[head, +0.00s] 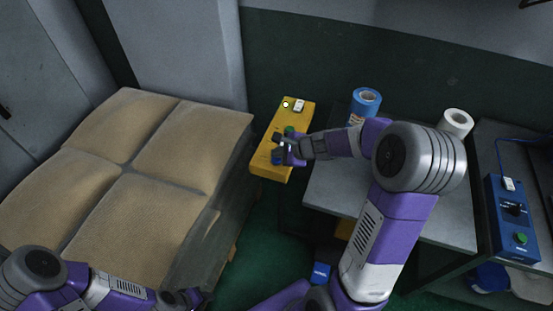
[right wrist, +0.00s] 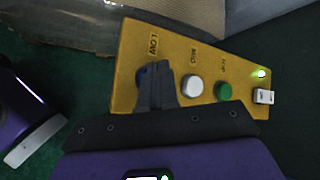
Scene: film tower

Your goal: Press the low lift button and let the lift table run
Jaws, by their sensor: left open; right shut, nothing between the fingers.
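The yellow button box (head: 270,172) stands beyond the sacks, left of a grey table. In the right wrist view it (right wrist: 126,55) carries a blue button (right wrist: 143,74) beside the word LOW, a white button (right wrist: 192,88) and a green button (right wrist: 223,91). My right gripper (head: 277,148) is shut and empty, its fingertips (right wrist: 153,72) over the blue button and hiding most of it. I cannot tell whether they touch it or whether it is pressed in. My left gripper (head: 192,298) is open at the lower edge, near the sacks. I cannot make out which surface is the lift table.
Several tan sacks (head: 120,170) form a stack at left. A green lamp (right wrist: 262,73) glows on the yellow box. The grey table (head: 335,190) bears a blue roll (head: 366,98) and a white roll (head: 456,122). A blue control box (head: 497,218) is at far right.

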